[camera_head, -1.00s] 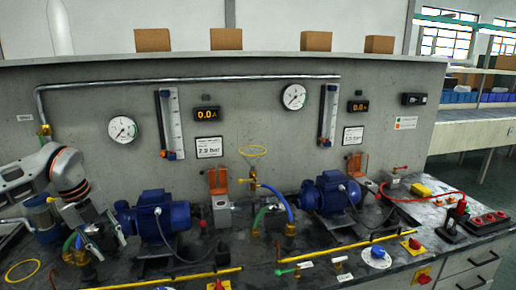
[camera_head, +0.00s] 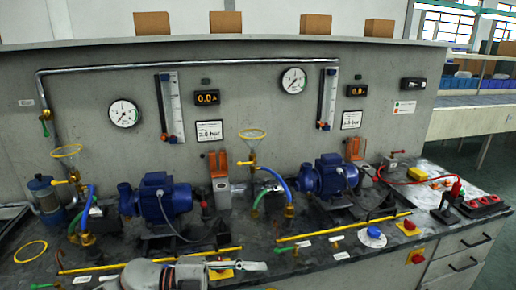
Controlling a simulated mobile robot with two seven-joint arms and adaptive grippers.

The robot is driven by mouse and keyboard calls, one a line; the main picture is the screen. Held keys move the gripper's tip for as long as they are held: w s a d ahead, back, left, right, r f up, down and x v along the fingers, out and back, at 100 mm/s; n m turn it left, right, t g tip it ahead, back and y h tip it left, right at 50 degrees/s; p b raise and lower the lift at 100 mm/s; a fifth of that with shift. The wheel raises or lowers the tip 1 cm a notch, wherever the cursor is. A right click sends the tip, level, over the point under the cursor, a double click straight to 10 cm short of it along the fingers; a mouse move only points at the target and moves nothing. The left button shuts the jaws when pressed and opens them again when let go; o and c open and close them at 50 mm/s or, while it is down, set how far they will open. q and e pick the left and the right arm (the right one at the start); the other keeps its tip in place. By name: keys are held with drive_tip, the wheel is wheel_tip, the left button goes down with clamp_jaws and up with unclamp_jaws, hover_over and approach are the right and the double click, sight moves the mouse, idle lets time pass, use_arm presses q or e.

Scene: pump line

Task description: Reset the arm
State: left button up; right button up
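My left arm, with its pale grey links and dark joints, lies low at the bottom centre. Its gripper (camera_head: 250,266) points right, over the front edge of the bench (camera_head: 120,262). The gripper is small and seen side-on, so I cannot tell whether its fingers are apart; no held object can be made out. It partly covers a yellow plate (camera_head: 220,272) on the bench front. My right gripper is not in view.
Two blue pumps (camera_head: 166,198) (camera_head: 330,176) stand on the bench. A yellow funnel ring (camera_head: 67,151) stands above the left hoses, near a blue canister (camera_head: 46,197). A yellow ring (camera_head: 30,251) lies at far left. Yellow rods (camera_head: 150,260) lie along the front.

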use_arm(q)
drive_tip(key=a+f+n+t+y, duration=0.95)
drive_tip(key=f+n+t, duration=0.4)
drive_tip(key=n, duration=0.65)
drive_tip(key=s+a+f+n+g+y, duration=0.2)
drive_tip(key=s+a+f, duration=0.2)
drive_tip(key=s+f, duration=0.3)
drive_tip(key=s+a+f+n+g+y, duration=0.2)
drive_tip(key=s+a+f+y, duration=0.1)
drive_tip(key=s+a+f, duration=0.2)
wheel_tip(320, 180, down, 3)
drive_tip(key=shift+s+a+r+n, duration=0.1)
drive_tip(key=shift+s+a+n, duration=0.25)
drive_tip(key=shift+s, duration=0.75)
drive_tip(key=shift+g, duration=0.25)
